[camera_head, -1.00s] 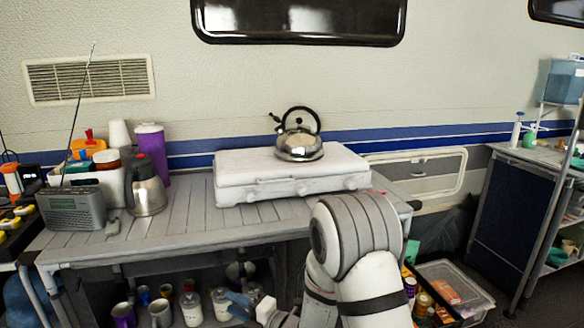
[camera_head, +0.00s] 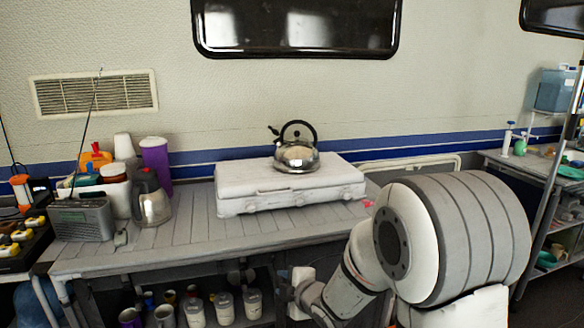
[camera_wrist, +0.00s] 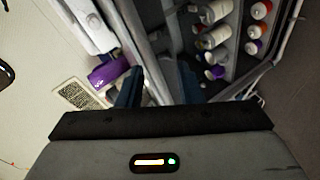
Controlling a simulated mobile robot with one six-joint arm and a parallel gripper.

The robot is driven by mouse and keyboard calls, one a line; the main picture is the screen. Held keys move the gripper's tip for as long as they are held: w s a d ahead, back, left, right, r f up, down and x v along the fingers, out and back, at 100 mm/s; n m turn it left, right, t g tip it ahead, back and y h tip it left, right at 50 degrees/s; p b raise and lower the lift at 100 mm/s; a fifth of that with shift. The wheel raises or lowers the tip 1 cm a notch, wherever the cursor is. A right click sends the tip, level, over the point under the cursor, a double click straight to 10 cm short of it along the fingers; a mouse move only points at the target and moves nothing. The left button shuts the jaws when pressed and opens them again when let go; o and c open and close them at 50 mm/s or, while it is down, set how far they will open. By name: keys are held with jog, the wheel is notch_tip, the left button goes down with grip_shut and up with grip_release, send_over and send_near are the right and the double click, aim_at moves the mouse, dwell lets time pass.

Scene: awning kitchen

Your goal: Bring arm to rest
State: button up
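My arm is folded in front of the table, with a large grey-and-white link at the right of the head view and its wrist low in the middle. My gripper (camera_wrist: 160,84) shows in the wrist view as two dark blue fingers set apart, with nothing seen between them. The fingers cannot be made out in the head view. The wrist view looks sideways past the grey table (camera_head: 170,235) toward its lower shelf and the wall.
A steel kettle (camera_head: 296,157) stands on the white stove case (camera_head: 285,187) on the table. A radio (camera_head: 82,219), a steel jug (camera_head: 150,200) and a purple cup (camera_head: 156,160) are at the table's left. Jars (camera_head: 224,307) stand on the shelf below. Shelving is at far right.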

jog(key=s+d+r+m+g+h+p, duration=0.2)
jog(key=s+d+r+m+h+p, duration=0.5)
jog(key=d+r+m, duration=0.5)
jog(key=s+d+r+m+g+p, duration=0.2)
jog(key=s+r+m+g, duration=0.1)
jog(key=s, duration=0.7)
jog(key=s+d+r+m+g+p, duration=0.2)
jog(key=s+d+r+m+g, duration=0.1)
jog(key=s, duration=0.7)
jog(key=r+m, duration=0.1)
jog(key=m, duration=0.1)
jog(key=shift+m, duration=0.3)
